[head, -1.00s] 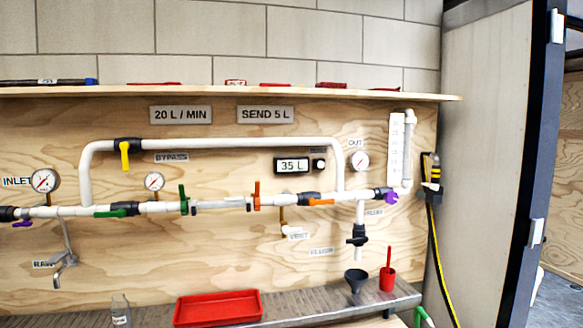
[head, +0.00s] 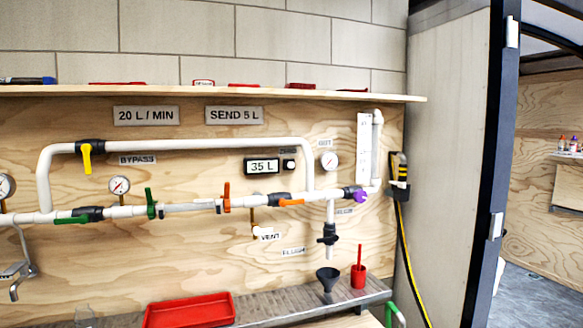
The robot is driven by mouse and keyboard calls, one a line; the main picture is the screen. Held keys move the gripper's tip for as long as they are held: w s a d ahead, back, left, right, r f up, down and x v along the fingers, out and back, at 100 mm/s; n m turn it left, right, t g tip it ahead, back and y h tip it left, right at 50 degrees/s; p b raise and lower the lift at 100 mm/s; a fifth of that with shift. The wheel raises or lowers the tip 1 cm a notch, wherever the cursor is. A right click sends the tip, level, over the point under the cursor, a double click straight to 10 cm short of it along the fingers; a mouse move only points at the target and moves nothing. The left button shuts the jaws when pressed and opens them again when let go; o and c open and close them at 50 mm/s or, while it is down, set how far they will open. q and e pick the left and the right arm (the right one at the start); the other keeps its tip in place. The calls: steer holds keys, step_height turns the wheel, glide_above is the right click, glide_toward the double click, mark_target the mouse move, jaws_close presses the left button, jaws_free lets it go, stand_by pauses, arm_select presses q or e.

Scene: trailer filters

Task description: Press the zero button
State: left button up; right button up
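In the head view a small black meter (head: 262,167) with a lit display reading 35 L is on the plywood panel, under the top white pipe. Just right of the display is a small dark unit with a round pale button (head: 290,165). A small label above it is too blurred to read for certain. Nothing covers the button. Neither of my grippers is in view.
White pipes (head: 215,144) with coloured valve handles and gauges cross the panel. A shelf (head: 210,97) juts out above. A doorway opens at right.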

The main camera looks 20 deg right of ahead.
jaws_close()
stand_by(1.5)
